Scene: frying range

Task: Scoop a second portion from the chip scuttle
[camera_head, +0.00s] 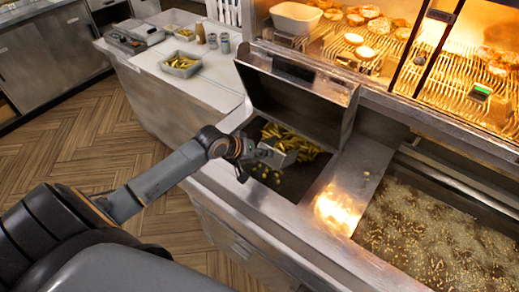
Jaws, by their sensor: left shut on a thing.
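The chip scuttle (297,98) is a metal bin with a raised back panel, set in the counter at the middle of the view. Chips (288,137) lie heaped towards its back, with a few loose ones near the front. My left gripper (248,152) is at the scuttle's left side, shut on a metal scoop (279,157). The scoop is over the scuttle, in front of the heap. I cannot tell whether it touches the chips or what it holds. My right gripper is not in view.
A fryer (420,235) full of bubbling oil and frying pieces is at the right. A lit heated display (365,40) stands behind. Trays of chips (181,65) and small pots (224,42) stand on the left counter. The floor at left is clear.

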